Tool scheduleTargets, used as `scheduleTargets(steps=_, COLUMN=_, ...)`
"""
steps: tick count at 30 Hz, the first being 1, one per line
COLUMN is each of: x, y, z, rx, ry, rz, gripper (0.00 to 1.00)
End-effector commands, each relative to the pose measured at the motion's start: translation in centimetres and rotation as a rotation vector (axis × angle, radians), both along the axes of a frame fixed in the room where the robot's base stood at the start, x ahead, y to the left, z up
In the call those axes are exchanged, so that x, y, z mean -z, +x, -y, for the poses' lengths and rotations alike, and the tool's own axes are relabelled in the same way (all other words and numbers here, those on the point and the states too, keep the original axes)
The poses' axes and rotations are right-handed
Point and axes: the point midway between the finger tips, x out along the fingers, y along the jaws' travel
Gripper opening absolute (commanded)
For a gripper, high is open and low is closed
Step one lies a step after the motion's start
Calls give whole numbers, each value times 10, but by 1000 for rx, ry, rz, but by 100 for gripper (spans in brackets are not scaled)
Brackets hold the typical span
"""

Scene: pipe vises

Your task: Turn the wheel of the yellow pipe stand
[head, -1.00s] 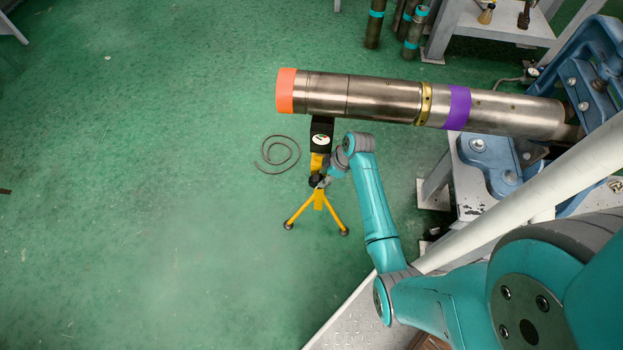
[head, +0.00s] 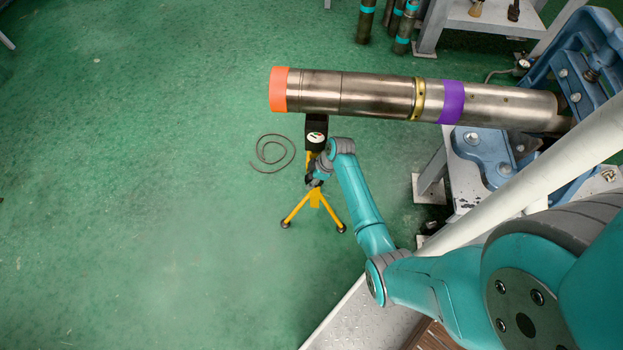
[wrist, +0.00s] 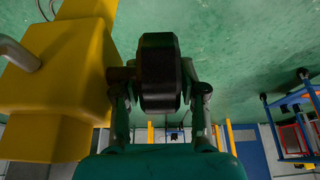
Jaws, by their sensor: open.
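The yellow pipe stand (head: 316,199) stands upright on its tripod legs on the green floor, its dark head with a round dial under the orange end of the pipe. Its yellow body (wrist: 65,60) fills the left of the wrist view. The black wheel (wrist: 158,70) sticks out from that body on a short dark shaft. My gripper (wrist: 160,98) is open, one finger on each side of the wheel; firm contact cannot be told. In the head view my gripper (head: 318,172) is at the stand's upper part and partly hides the wheel.
The long metal pipe (head: 375,95) lies just above the stand, reaching right to a blue vise (head: 490,155). A coiled cable (head: 268,153) lies on the floor left of the stand. The floor at left is mostly clear.

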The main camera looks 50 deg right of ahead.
Motion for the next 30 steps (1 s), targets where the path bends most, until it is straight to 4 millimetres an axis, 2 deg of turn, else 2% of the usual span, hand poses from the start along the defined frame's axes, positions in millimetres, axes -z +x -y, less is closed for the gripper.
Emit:
scheduleTargets(steps=3, x=0, y=0, z=0, rx=0, ry=0, rz=0, gripper=42)
scheduleTargets(steps=8, x=0, y=0, z=0, rx=0, ry=0, rz=0, gripper=2)
scheduleTargets(steps=9, x=0, y=0, z=0, rx=0, ry=0, rz=0, gripper=0)
scheduleTargets(steps=20, x=0, y=-1, z=1, rx=4, ry=32, rz=38, gripper=0)
scheduleTargets(steps=30, x=-2, y=-3, z=2, rx=6, ry=182, rz=226, gripper=0)
